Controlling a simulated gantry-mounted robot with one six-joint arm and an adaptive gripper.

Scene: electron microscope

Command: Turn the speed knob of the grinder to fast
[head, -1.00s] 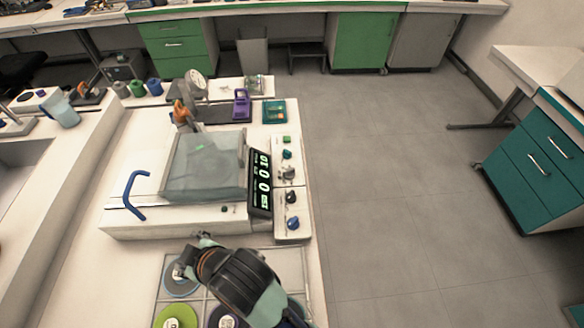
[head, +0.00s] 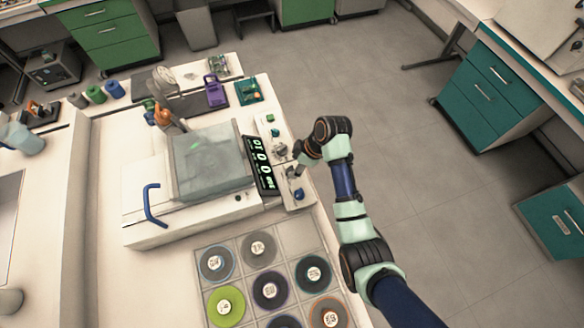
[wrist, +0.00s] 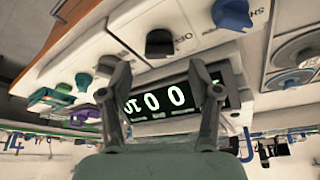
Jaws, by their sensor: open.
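The grinder (head: 205,165) is a white bench machine with a grey lid, a blue handle and a lit display (head: 260,165). Its control strip (head: 310,203) carries a blue knob (head: 299,194), a grey knob (head: 278,149) and green controls (head: 270,118). My gripper (head: 294,164) is over this strip and hides part of it. In the wrist view my gripper (wrist: 158,78) is open and empty, with the display between its fingers. Beyond them is a black knob (wrist: 160,42); the blue knob (wrist: 232,14) is upper right. The label naming the speed knob is not readable.
A tray of round discs (head: 271,289) lies in front of the grinder. A purple item (head: 214,91) and small parts stand behind it. Open floor (head: 400,150) lies to the right of the bench.

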